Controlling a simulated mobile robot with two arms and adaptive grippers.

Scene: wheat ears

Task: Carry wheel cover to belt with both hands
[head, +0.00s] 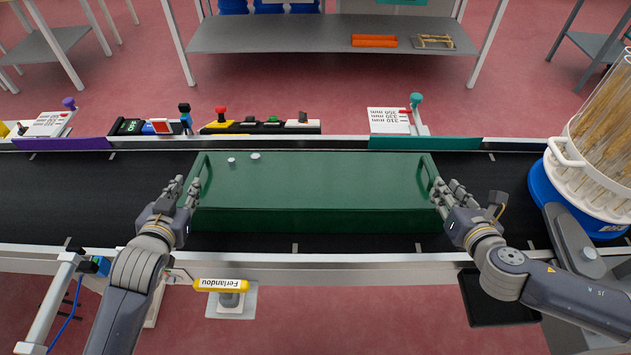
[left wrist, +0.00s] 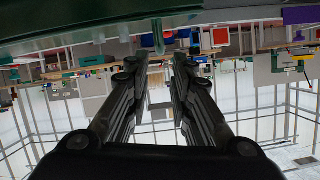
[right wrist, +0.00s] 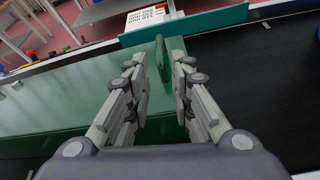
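The wheel cover (head: 315,188) is a long green box-like cover with an upright handle at each end. It lies flat on the black conveyor belt (head: 80,195). My left gripper (head: 182,193) is at its left end; in the left wrist view the fingers (left wrist: 158,68) are apart, with the green left handle (left wrist: 158,36) just beyond the tips. My right gripper (head: 447,193) is at its right end; in the right wrist view the fingers (right wrist: 162,72) are apart around the green right handle (right wrist: 164,62), with gaps visible.
A white basket of wheat ears (head: 597,160) on a blue base stands on the right of the belt. A control strip with a red button (head: 221,118) and labelled signs (head: 390,120) line the far edge. A yellow name plate (head: 221,285) is at the near edge.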

